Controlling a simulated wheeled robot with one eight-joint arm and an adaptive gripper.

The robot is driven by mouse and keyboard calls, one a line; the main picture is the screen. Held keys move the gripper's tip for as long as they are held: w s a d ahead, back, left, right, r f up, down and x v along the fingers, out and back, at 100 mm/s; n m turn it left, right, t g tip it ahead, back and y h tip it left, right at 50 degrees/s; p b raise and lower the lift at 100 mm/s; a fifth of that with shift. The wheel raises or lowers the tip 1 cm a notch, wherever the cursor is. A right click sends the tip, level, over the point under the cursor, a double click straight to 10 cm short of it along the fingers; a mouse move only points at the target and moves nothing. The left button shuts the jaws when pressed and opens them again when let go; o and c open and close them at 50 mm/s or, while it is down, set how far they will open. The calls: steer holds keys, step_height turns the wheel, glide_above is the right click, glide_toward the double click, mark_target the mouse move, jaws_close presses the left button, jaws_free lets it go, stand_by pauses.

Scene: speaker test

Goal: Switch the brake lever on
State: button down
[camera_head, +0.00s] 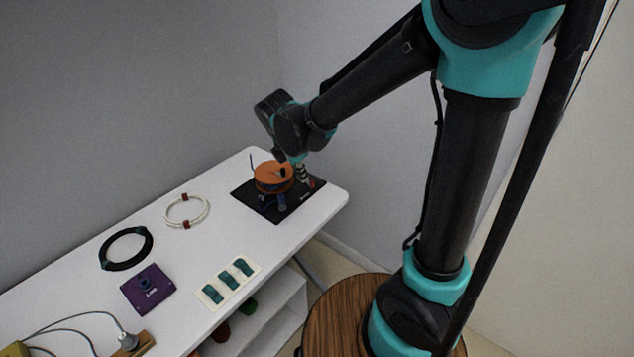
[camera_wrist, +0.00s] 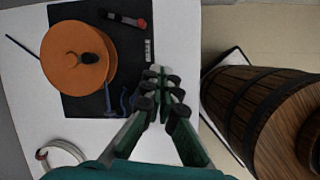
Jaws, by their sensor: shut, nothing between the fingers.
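An orange disc-shaped spool (camera_head: 273,176) with a dark knob stands on a black base plate (camera_head: 252,200); the spool also shows in the wrist view (camera_wrist: 73,57). On the plate beside it, a small dark lever-like part with a red end (camera_wrist: 125,19) lies near the top edge of the wrist view; it looks like the brake lever. Its red end shows in the head view (camera_head: 311,184). Its on or off setting cannot be read. My gripper (camera_wrist: 161,78) is shut and empty, apart from the lever, above the plate's right edge. In the head view my gripper (camera_head: 302,172) partly hides the plate's far side.
A white cable ring (camera_head: 187,211), a black cable coil (camera_head: 126,248), a purple plate (camera_head: 147,289) and a strip of green switches (camera_head: 228,281) lie on the white table (camera_head: 80,281). A wooden barrel (camera_wrist: 250,105) stands beside the table.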

steer(key=a+n, duration=0.3)
steer(key=shift+w+a+r, duration=0.15)
steer(key=shift+w+a, duration=0.05)
steer(key=shift+w, duration=0.1)
steer(key=x, duration=1)
steer(key=shift+d, duration=0.15)
steer(key=shift+w+d, duration=0.75)
steer(key=shift+w, duration=0.25)
steer(key=shift+w+d, duration=0.45)
steer(key=shift+w, duration=0.2)
